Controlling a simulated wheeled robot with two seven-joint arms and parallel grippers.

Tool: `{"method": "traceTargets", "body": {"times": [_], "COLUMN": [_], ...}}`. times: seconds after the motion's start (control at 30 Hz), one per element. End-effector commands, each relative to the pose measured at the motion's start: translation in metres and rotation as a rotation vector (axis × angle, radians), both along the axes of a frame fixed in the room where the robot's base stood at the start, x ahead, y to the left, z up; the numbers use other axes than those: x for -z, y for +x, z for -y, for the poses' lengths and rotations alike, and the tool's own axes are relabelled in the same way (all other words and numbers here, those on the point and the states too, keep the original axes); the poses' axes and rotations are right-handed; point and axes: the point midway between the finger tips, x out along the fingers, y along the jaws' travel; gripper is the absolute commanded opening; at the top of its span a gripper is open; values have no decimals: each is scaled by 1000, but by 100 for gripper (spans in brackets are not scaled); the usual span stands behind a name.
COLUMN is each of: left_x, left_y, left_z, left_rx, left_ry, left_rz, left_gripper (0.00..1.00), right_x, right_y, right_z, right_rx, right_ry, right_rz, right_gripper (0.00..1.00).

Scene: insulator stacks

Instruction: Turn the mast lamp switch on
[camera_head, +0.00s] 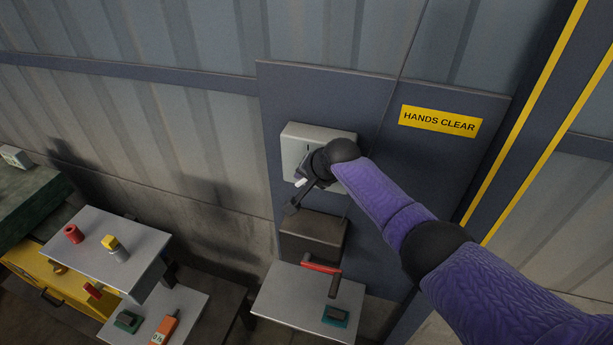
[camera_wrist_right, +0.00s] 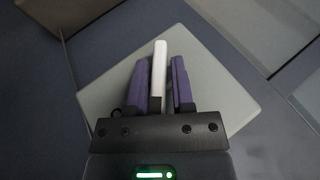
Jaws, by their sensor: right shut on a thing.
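The switch box (camera_head: 304,136) is a pale grey box on the dark blue wall panel. Its pale face also fills the middle of the right wrist view (camera_wrist_right: 110,96). My right gripper (camera_head: 303,179) is in front of the box's lower part, and my wrist covers part of the box. In the right wrist view, the white switch lever (camera_wrist_right: 159,68) stands between the two purple fingers of the gripper (camera_wrist_right: 165,85), which is shut on it. The lever's base and any on or off marks are hidden. My left gripper is not in view.
A yellow "HANDS CLEAR" sign (camera_head: 440,121) is right of the box. A dark brown box (camera_head: 312,240) is below it. Lower down, a grey shelf (camera_head: 275,298) holds a red-handled tool (camera_head: 322,268) and a teal block (camera_head: 335,316). Grey platforms (camera_head: 90,222) with small parts stand left.

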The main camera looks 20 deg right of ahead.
Motion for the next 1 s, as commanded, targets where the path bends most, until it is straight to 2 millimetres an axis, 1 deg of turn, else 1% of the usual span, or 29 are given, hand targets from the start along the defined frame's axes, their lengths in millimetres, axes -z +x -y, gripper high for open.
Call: {"method": "traceTargets", "body": {"times": [0.03, 1.0], "left_x": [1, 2], "left_y": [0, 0], "left_z": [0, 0], "left_rx": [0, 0], "left_ry": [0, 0], "left_rz": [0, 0], "left_gripper": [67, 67], "right_x": [6, 6], "right_y": [-3, -3], "right_z": [-1, -1], "right_rx": [-2, -2], "right_ry": [-4, -68], "right_rz": [-19, -62], "right_gripper": [0, 0]}}
